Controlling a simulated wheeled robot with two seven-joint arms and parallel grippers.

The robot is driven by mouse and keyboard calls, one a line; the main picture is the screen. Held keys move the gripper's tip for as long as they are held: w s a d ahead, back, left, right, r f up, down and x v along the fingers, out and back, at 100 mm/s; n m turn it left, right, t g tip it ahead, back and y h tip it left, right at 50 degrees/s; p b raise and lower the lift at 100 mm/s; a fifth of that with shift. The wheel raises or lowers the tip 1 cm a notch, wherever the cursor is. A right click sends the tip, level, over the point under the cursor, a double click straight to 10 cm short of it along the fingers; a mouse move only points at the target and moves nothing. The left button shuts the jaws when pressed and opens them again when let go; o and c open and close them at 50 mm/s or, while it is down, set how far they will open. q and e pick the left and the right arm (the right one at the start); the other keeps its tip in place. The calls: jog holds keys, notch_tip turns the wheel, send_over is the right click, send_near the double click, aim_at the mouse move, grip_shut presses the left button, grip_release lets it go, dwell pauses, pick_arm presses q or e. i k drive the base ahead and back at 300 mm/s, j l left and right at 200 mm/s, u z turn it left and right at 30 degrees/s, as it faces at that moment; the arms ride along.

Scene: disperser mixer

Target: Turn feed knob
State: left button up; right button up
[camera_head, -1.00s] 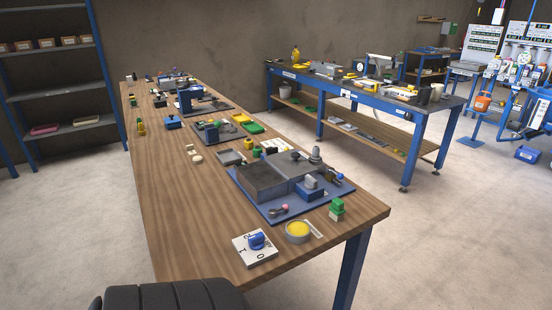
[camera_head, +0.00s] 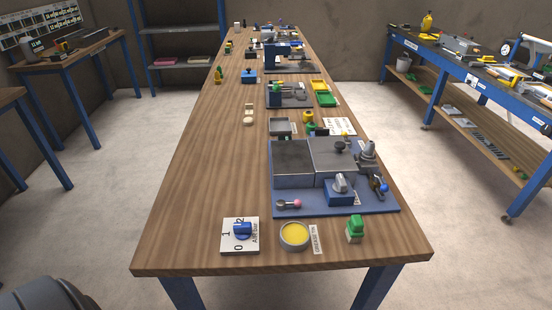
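A blue knob (camera_head: 242,231) sits on a white square plate (camera_head: 232,246) at the near left of the wooden table. The plate carries the marks 0, 1 and 2 and small lettering that I cannot read surely. A grey knob (camera_head: 341,184) sits on a blue block at the front of a machine on a blue base plate (camera_head: 330,206). I cannot tell from the lettering which of these is the feed knob. Neither of my grippers is in view.
A round dish of yellow material (camera_head: 294,235) and a green-topped block (camera_head: 355,228) stand along the table's (camera_head: 190,200) near edge. Several smaller devices line the table farther back. The table's left side is mostly bare. A blue workbench (camera_head: 470,80) stands at the right, across open floor.

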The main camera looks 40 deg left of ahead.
aim_at(339, 187)
jog(key=i+l+u, duration=0.1)
jog(key=u, duration=0.35)
jog(key=i+l+u, duration=0.2)
jog(key=u, duration=0.3)
jog(key=i+l+u, duration=0.1)
jog(key=u, duration=0.35)
jog(key=l+u, duration=0.3)
jog(key=u, duration=0.15)
jog(key=i+l+u, duration=0.1)
jog(key=l+u, duration=0.2)
jog(key=u, duration=0.15)
